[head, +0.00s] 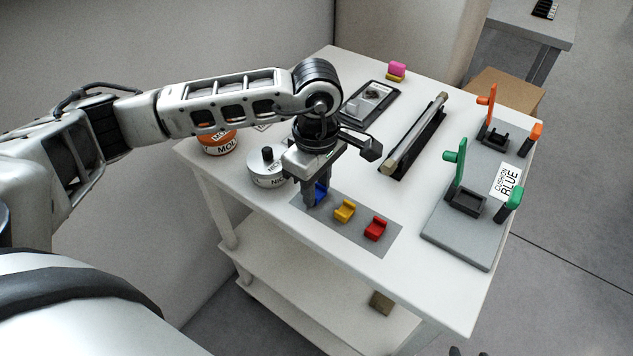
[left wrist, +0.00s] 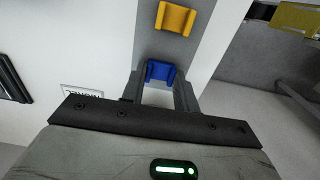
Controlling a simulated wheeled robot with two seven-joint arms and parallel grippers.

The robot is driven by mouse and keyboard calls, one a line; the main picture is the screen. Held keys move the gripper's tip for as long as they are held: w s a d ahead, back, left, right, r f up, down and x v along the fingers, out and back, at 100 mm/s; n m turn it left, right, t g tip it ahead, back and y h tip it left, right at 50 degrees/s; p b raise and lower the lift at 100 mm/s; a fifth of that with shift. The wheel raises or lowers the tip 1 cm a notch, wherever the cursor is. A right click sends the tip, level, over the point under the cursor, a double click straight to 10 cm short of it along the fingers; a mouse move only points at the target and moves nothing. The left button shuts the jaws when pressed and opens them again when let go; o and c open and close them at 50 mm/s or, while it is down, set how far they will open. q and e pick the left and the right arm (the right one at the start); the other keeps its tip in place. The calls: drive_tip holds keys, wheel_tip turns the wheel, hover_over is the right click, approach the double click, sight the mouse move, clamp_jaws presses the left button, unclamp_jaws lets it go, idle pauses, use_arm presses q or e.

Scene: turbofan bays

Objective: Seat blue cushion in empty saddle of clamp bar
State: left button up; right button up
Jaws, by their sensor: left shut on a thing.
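The blue cushion (head: 320,190) is a small U-shaped block at the left end of the grey mat (head: 366,238). My left gripper (head: 314,196) points down and is shut on it. In the left wrist view the blue cushion (left wrist: 160,72) sits between the two fingertips (left wrist: 161,82). Whether it still touches the mat I cannot tell. The clamp bar (head: 455,233) is a grey plate at the right with a green clamp and an orange clamp. The black saddle of the green clamp (head: 467,202) looks empty. A "CUSHION BLUE" label (head: 509,181) lies beside it. My right gripper is not in view.
A yellow cushion (head: 344,211) and a red cushion (head: 376,228) sit on the mat. A long bar in a black holder (head: 415,135) lies between mat and clamps. Tins (head: 267,168) stand at the left. Bare white table lies right of the mat.

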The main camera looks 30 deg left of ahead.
sight(318, 192)
use_arm(q)
drive_tip(key=shift+f+b, duration=0.3)
drive_tip(key=shift+b, duration=0.1)
drive_tip(key=o, duration=0.9)
drive_tip(key=shift+r, duration=0.1)
drive_tip(key=shift+o, duration=0.2)
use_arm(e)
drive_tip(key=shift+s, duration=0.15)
use_arm(q)
drive_tip(key=shift+r+p, duration=0.1)
drive_tip(key=shift+p, duration=0.2)
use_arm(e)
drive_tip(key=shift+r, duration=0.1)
use_arm(q)
drive_tip(key=shift+r+p, duration=0.1)
drive_tip(key=shift+p, duration=0.3)
drive_tip(key=r, duration=0.1)
drive_tip(key=r+b, duration=0.1)
drive_tip(key=r, duration=0.1)
drive_tip(key=r+b, duration=0.1)
drive_tip(key=shift+w+r, duration=0.25)
drive_tip(key=shift+w, duration=0.05)
wheel_tip(318, 192, up, 11)
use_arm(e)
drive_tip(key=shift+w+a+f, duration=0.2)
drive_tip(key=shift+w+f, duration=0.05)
